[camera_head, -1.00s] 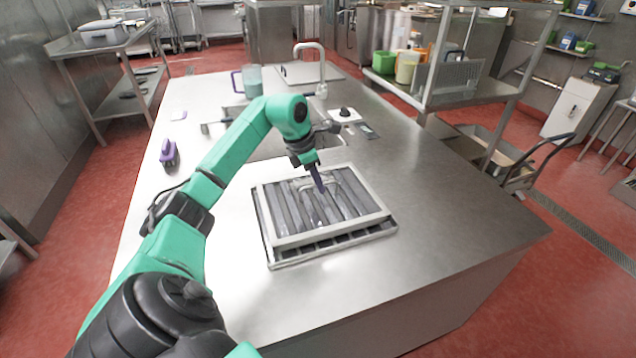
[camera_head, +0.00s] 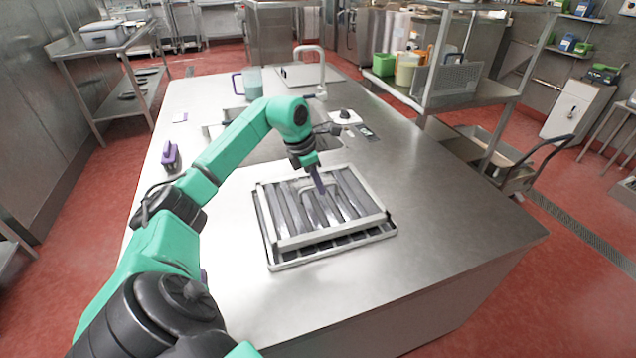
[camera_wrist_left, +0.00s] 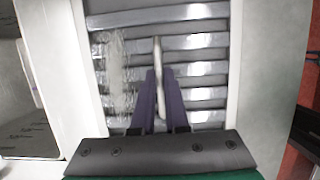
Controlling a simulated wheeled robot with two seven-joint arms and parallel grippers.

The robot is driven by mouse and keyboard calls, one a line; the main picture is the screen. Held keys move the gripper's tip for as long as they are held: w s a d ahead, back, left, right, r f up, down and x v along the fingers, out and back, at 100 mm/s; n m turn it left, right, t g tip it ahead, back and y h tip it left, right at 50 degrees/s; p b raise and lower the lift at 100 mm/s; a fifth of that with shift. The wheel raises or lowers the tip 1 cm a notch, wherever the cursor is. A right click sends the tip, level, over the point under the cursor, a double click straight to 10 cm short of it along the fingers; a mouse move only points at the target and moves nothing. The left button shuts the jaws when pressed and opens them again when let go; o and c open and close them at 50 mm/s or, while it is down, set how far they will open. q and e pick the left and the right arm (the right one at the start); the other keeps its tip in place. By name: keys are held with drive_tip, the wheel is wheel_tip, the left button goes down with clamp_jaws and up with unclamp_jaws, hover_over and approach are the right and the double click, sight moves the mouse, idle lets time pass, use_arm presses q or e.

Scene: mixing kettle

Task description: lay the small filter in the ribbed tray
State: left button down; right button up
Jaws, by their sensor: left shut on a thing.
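The small filter (camera_head: 374,195), a pale-framed panel of grey slats with a thin wire handle, lies over the ribbed tray (camera_head: 330,257) on the steel counter. The tray's front edge and dark slots show below the filter's front side. I cannot tell whether the filter rests fully in the tray or sits slightly above it. My left gripper (camera_head: 321,190) reaches down to the middle of the filter. In the left wrist view its purple fingers (camera_wrist_left: 158,100) are shut on the filter's handle (camera_wrist_left: 158,55), with slats and the pale frame around. My right gripper is not in view.
A sink with a tap (camera_head: 322,70) lies behind the tray. A jug (camera_head: 253,82) stands at the back and a purple-handled thing (camera_head: 170,155) at the left edge. A shelf unit (camera_head: 470,95) stands at the back right. The counter right of the tray is clear.

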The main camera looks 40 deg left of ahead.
sight(318, 198)
use_arm(q)
drive_tip(key=shift+f, duration=0.1)
idle(0.3)
drive_tip(key=shift+f+b, duration=0.35)
drive_tip(key=shift+b, duration=0.05)
drive_tip(key=shift+f+b, duration=0.6)
drive_tip(key=shift+f, duration=0.4)
idle(0.6)
drive_tip(key=c, duration=0.8)
unclamp_jaws()
drive_tip(key=shift+c, duration=0.2)
drive_tip(key=o, duration=0.5)
drive_tip(key=shift+f, duration=0.1)
